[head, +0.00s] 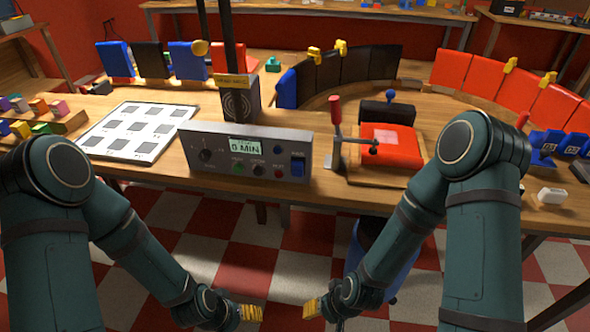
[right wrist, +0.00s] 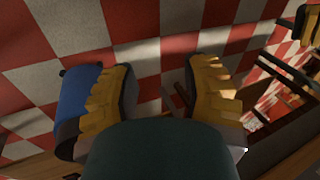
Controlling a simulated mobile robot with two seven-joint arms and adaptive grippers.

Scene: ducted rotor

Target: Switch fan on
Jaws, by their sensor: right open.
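A grey control box (head: 246,152) stands on the wooden table in the head view. Its display (head: 245,146) reads 0 MIN, with knobs and small buttons around it. A blue rocker switch (head: 297,167) sits at the right end of its front. No part plainly recognisable as a fan shows. My left gripper (head: 252,313) is low in front of the table, below the box; its jaw opening cannot be made out. My right gripper (head: 312,309) is also below the table edge, apart from the switch. In the right wrist view its yellow-padded fingers (right wrist: 160,100) are spread and empty.
A red-handled clamp (head: 337,135) and a red block (head: 388,139) stand right of the box. A white sheet with grey squares (head: 93,140) lies at left. A dark post with a grille (head: 237,103) rises behind the box. Open checkered floor lies before the table.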

